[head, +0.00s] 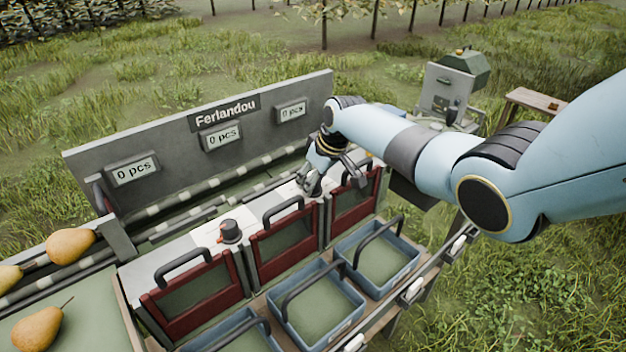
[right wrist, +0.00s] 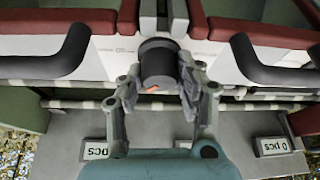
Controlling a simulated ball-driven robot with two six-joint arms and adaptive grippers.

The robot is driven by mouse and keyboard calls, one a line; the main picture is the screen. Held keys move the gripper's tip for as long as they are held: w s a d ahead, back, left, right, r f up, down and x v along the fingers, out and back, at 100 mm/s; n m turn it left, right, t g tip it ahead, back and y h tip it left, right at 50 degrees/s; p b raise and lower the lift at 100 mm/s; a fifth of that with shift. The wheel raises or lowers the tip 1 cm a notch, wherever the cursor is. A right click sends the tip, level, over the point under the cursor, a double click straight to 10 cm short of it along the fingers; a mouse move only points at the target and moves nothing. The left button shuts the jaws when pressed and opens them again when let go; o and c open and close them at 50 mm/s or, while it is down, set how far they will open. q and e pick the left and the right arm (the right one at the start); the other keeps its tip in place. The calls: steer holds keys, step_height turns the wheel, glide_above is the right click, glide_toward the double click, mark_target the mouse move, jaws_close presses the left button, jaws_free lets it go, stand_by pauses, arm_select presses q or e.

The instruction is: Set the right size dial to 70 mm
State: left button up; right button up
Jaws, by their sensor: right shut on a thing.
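The right size dial (right wrist: 157,62) is a dark round knob with an orange mark on its lower side in the right wrist view. My right gripper (right wrist: 159,84) has its fingers on either side of the dial and is shut on it. In the head view my right gripper (head: 313,184) is down on the white panel between the middle and right red-framed gates, and it hides this dial. The scale around the dial is too small to read. Another size dial (head: 230,231), dark with a red mark, stands free further left. My left gripper is not in view.
Red-framed gates with black handles (head: 283,211) flank the dials. Blue crates (head: 317,307) with dark handles stand in front. The grey back board (head: 195,135) carries several "0 pcs" displays. Pears (head: 70,245) lie at left. A grey-green machine (head: 452,85) stands behind my right arm.

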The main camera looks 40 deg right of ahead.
steer(key=shift+n, duration=0.6)
steer(key=o, duration=0.9)
steer(key=shift+y, duration=0.3)
steer(key=v, duration=1.2)
steer(key=shift+w, duration=0.1)
